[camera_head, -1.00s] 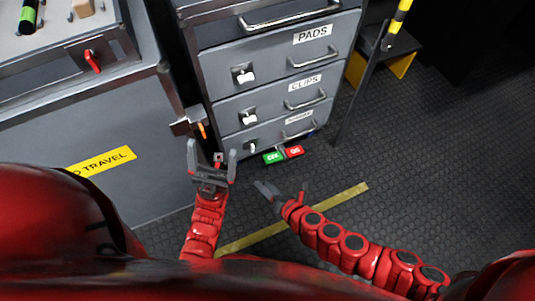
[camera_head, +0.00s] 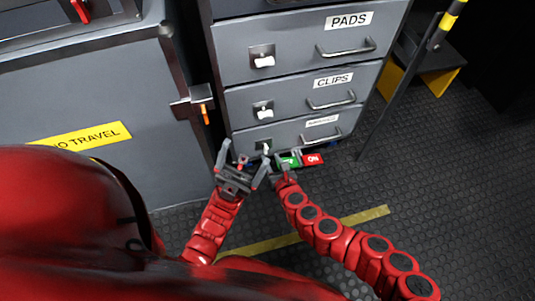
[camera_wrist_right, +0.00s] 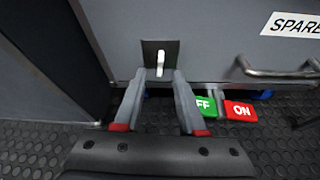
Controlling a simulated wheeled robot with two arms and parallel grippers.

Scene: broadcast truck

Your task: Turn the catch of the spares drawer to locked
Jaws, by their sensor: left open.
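The spares drawer (camera_head: 292,132) is the lowest grey drawer; its label (camera_wrist_right: 294,24) partly shows in the right wrist view. Its catch (camera_wrist_right: 160,62) is a small white lever on a dark square plate, standing roughly upright. In the head view the catch (camera_head: 265,147) is small and close to my grippers. My right gripper (camera_wrist_right: 160,76) is open, its fingertips just below and either side of the lever, with nothing held. It also shows in the head view (camera_head: 284,162). My left gripper (camera_head: 243,160) is open and empty, left of the right one, near the drawer's lower left corner.
The pads drawer (camera_head: 298,45) and clips drawer (camera_head: 305,92) are above, with their own catches. A green OFF tile (camera_wrist_right: 206,106) and red ON tile (camera_wrist_right: 240,111) are low beside the right finger. A grey cabinet with an orange-tipped latch (camera_head: 205,114) stands left.

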